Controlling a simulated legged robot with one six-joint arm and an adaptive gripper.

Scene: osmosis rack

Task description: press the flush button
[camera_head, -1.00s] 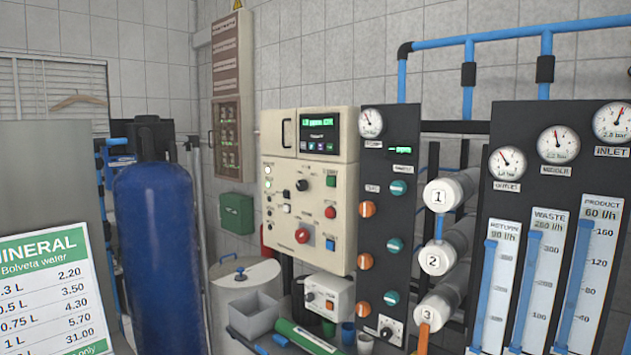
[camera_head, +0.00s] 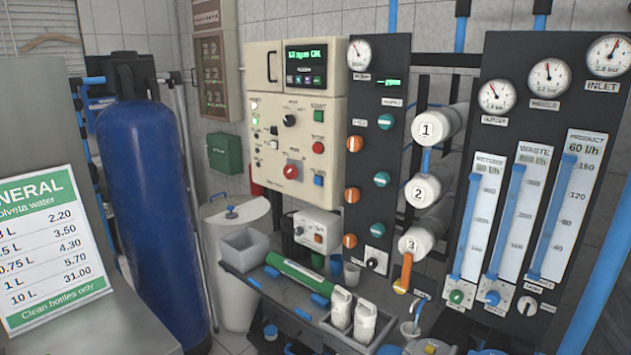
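A cream control box (camera_head: 262,150) hangs on the wall in the middle of the head view, with a dark green-lit display (camera_head: 306,66) at its upper right. The labels are too small to read, so I cannot tell which is the flush button. My gripper is not in view.
A black panel (camera_head: 361,205) with orange and teal valves stands right of the box, then white numbered cylinders and a flow-meter panel (camera_head: 490,140). Below is a grey bench (camera_head: 262,290) with bottles and a green tube. A blue tank (camera_head: 150,210) and price sign (camera_head: 52,240) stand left.

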